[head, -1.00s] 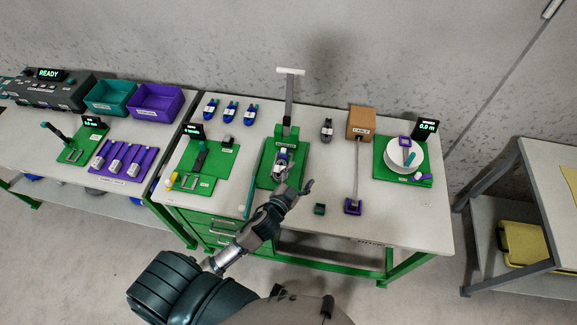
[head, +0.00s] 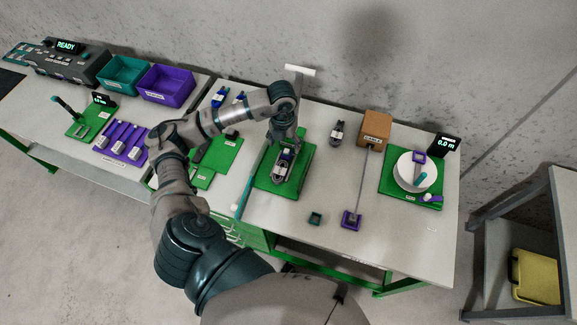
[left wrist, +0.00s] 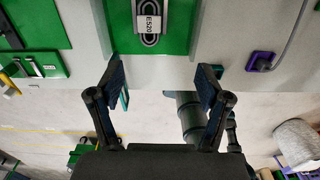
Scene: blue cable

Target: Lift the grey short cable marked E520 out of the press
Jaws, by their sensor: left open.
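The grey short cable (head: 280,172) lies as a small coil with a white label on the green press (head: 302,166). In the left wrist view the cable (left wrist: 149,38) shows at the top with E520 readable on its label, and the press base (left wrist: 178,30) is around it. My left gripper (head: 287,143) hangs over the back part of the press, by the far end of the cable in the picture. Its jaws (left wrist: 160,78) are open and empty in the left wrist view, apart from the cable. The arm hides part of the press column. My right gripper is not in view.
The press's pale T-handle (head: 300,70) rises behind my gripper. To the right are another grey cable (head: 337,132), a brown box (head: 376,126) and a green scale with a white dish (head: 405,170).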

